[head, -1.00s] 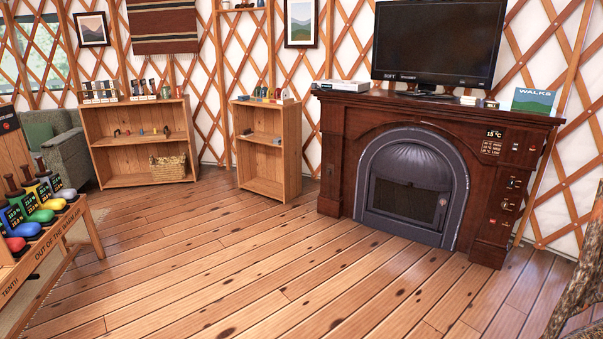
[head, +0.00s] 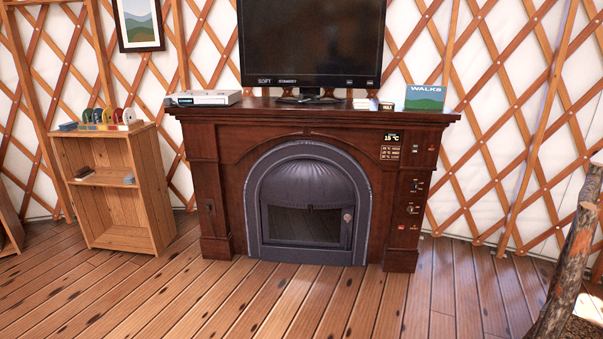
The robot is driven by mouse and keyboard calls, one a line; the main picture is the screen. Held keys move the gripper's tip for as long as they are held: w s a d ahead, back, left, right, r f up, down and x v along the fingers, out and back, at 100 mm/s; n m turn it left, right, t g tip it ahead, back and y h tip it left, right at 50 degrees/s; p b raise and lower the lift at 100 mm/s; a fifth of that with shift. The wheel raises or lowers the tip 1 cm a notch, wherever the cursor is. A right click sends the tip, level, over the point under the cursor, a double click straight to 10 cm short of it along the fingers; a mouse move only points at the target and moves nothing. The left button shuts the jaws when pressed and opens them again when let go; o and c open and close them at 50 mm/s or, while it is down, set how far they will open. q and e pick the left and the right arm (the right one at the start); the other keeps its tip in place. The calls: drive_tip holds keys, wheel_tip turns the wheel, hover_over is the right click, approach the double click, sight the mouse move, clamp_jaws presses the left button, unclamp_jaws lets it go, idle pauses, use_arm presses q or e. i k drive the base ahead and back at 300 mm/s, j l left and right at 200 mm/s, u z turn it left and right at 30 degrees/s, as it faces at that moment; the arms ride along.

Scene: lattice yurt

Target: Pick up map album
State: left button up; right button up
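No thing in the head view is plainly marked as a map album. A teal and green book titled "WALKS" (head: 425,98) stands upright on the right end of the dark wooden fireplace mantel (head: 340,117); I cannot tell whether it is the map album. Small items, among them a little box (head: 386,106), lie to its left on the mantel. A flat white and grey box-like item (head: 203,98) lies at the mantel's left end. Neither of my grippers is in view.
A black television (head: 310,45) stands mid-mantel above the arched metal stove (head: 308,205). A low wooden shelf (head: 125,237) with small items stands left. A rough log post (head: 572,265) rises at the lower right. The plank floor (head: 270,305) before the fireplace is clear.

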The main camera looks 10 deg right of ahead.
sight(417, 96)
drive_tip(key=i+l+z, duration=0.2)
drive_tip(key=i+z, duration=0.15)
drive_tip(key=i, duration=0.25)
drive_tip(key=i+z, duration=0.3)
drive_tip(key=i, duration=0.25)
drive_tip(key=i+j+z, duration=0.1)
drive_tip(key=i+z, duration=0.25)
drive_tip(key=i, duration=0.25)
